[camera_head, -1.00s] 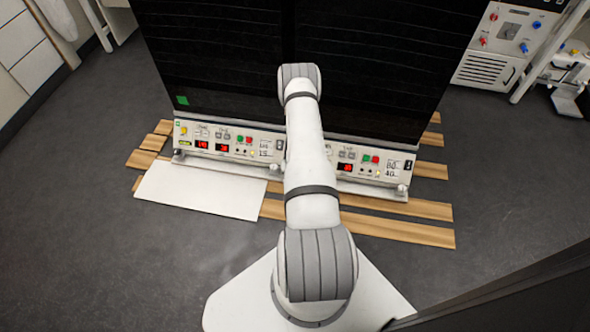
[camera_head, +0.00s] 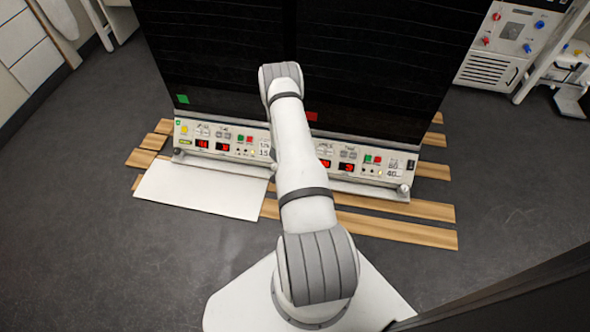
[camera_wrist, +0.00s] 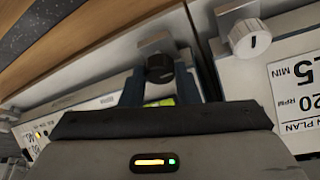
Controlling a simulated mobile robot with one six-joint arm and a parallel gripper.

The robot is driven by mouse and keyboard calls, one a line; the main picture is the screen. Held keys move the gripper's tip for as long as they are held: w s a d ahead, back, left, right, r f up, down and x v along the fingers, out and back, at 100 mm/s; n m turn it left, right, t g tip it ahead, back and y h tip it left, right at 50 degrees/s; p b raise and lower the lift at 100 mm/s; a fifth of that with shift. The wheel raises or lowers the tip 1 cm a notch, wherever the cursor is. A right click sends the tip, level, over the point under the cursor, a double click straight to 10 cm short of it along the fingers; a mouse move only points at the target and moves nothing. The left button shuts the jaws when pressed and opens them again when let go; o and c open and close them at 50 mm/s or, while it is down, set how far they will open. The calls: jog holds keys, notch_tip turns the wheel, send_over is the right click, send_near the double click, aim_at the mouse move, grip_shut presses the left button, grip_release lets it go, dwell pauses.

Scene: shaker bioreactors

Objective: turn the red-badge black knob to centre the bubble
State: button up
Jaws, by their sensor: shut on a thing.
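A black knob (camera_wrist: 160,68) sits at the top of the wrist view under a grey bracket. My gripper (camera_wrist: 168,78) has a finger on each side of it and is shut on it. A yellow-green patch (camera_wrist: 160,102) shows just below the knob, mostly covered by my gripper; I cannot make out a bubble in it. In the head view a red badge (camera_head: 311,116) is on the lower dark front, just right of my arm. My gripper and the black knob are hidden behind my arm there.
A pale knob (camera_wrist: 248,38) with a dark mark is right of my gripper in the wrist view. Control panels (camera_head: 222,139) run along the base of the dark cabinet. A white sheet (camera_head: 200,190) and wooden slats (camera_head: 400,231) lie on the floor in front.

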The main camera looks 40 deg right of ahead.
jog(key=shift+w+m+g, duration=0.15)
jog(key=shift+m+g, duration=0.15)
jog(key=shift+m, duration=0.5)
jog(key=o, duration=1)
jog(key=shift+c, duration=0.2)
jog(key=shift+r, duration=0.1)
jog(key=p+v, duration=0.3)
jog(key=v, duration=0.4)
jog(key=shift+a+r, duration=0.2)
jog(key=shift+r, duration=0.05)
